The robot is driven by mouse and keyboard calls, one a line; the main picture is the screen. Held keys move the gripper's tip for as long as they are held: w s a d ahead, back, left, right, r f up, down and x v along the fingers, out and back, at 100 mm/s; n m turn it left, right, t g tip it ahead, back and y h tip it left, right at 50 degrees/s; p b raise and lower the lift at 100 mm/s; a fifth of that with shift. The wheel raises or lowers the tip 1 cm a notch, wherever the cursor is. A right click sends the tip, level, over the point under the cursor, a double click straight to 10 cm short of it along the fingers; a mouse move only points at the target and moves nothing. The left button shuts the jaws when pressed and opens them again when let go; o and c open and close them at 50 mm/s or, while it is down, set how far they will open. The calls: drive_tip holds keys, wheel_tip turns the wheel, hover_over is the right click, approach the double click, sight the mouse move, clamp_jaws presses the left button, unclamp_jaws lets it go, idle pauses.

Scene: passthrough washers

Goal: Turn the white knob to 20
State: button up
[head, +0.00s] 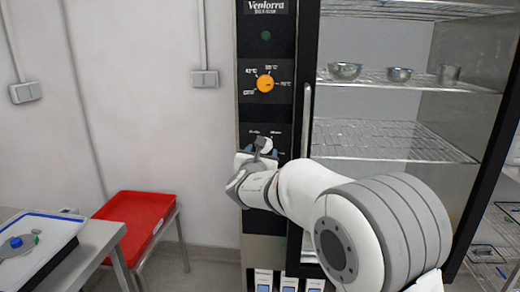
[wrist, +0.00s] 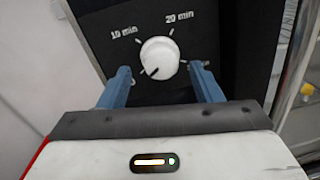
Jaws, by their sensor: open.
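The white knob (wrist: 160,57) is round and sits on a black panel in the wrist view, with "10 min" printed at its upper left and "20 min" at its upper right. A dark pointer mark on the knob faces the lower left, away from the 20 min label. My gripper (wrist: 161,70) is open, with one blue finger on each side of the knob and a gap visible on both sides. In the head view my gripper (head: 259,152) is at the panel and covers much of the area around the knob.
An orange knob (head: 265,83) with temperature labels sits higher on the same panel. A vertical door handle (head: 306,120) and a glass-fronted cabinet with metal bowls (head: 345,70) are to the right. A red tray (head: 137,222) stands at the lower left, beside a table (head: 105,236).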

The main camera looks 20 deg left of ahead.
drive_tip(key=shift+w+a, duration=0.1)
drive_tip(key=shift+w, duration=0.75)
drive_tip(key=shift+c, duration=0.5)
drive_tip(key=c, duration=0.9)
drive_tip(key=shift+a+b, duration=0.1)
drive_tip(key=shift+b, duration=0.2)
